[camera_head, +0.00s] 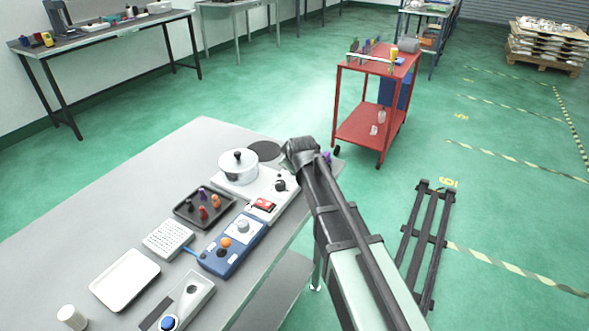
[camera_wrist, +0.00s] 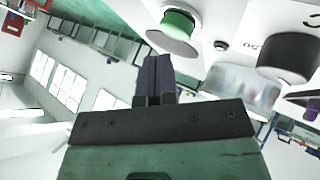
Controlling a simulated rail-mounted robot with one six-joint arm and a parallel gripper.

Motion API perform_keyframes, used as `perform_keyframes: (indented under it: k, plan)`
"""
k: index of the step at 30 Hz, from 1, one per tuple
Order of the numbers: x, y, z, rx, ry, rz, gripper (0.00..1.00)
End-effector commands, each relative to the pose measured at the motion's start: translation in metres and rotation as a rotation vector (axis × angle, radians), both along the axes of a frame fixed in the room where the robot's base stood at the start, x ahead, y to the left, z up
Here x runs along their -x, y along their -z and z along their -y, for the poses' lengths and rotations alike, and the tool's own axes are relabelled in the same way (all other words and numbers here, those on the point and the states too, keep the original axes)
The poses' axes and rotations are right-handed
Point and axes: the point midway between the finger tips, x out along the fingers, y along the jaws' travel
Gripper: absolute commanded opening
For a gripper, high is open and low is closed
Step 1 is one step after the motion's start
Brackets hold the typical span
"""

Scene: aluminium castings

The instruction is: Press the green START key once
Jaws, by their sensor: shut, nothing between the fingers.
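In the head view my arm reaches up to the far right of the grey table; the fingertips and the green key cannot be made out there.
The table (camera_head: 60,235) holds a white hotplate unit with a pot (camera_head: 238,167), a red switch (camera_head: 264,204), a blue control box (camera_head: 232,246), a dark tray (camera_head: 181,208) and a white tray (camera_head: 124,279). A black knob (camera_wrist: 288,58) is right of the green key. A red cart (camera_head: 362,125) stands beyond.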

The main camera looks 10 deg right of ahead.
Motion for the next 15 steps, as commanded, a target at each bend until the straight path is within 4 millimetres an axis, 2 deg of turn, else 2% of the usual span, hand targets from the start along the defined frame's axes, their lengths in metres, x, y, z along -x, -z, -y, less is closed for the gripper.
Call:
perform_keyframes:
  k: [15]
  plan:
    - [0.0000, 0.0053, -0.0001, 0.000, 0.000, 0.000, 0.00]
